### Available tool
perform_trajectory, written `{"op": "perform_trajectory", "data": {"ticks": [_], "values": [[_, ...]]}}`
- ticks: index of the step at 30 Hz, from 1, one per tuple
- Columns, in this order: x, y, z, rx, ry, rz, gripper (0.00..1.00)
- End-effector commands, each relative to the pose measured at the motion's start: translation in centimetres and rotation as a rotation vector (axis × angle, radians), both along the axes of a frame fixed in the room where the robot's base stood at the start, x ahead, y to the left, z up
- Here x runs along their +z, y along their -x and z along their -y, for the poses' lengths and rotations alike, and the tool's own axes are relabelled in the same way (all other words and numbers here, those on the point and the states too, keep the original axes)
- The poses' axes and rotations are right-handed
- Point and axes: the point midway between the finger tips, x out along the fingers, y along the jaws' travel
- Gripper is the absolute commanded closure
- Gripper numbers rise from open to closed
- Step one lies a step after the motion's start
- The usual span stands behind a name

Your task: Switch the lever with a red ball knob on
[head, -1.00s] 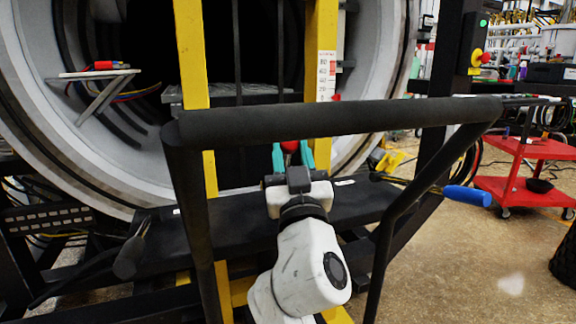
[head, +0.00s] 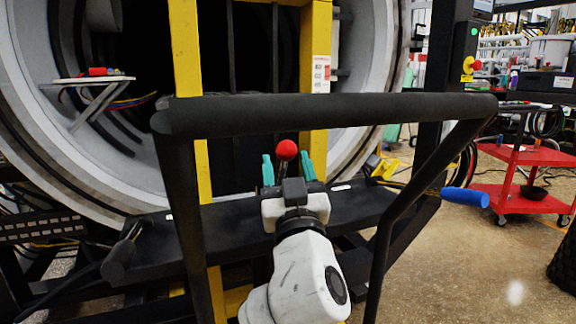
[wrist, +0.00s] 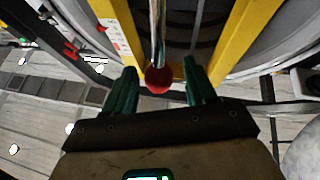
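The lever's red ball knob (head: 286,149) stands in front of the yellow frame, below the black bar in the head view. Its dark shaft shows just beneath it. In the wrist view the red ball (wrist: 158,79) sits between the two teal fingers, with the metal lever shaft (wrist: 158,38) running up the picture from it. My gripper (head: 287,166) is open, with one finger on each side of the knob and a gap visible on both sides. It also shows in the wrist view (wrist: 160,84). Whether a finger touches the shaft, I cannot tell.
A black bar frame (head: 330,116) crosses the head view before my arm. A black-handled lever (head: 119,257) is at left and a blue handle (head: 466,197) at right. Yellow posts (head: 186,60) stand before the round furnace opening. A red cart (head: 530,198) stands at right.

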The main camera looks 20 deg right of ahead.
Motion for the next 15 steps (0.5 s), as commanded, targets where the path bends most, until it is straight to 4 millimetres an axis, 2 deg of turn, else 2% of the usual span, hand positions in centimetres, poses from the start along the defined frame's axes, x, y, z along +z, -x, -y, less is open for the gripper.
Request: {"op": "perform_trajectory", "data": {"ticks": [10,15], "values": [[0.3,0.3,0.0,-0.001,0.001,0.007,0.38],[-0.7,1.9,-0.4,0.000,0.002,0.006,0.38]]}}
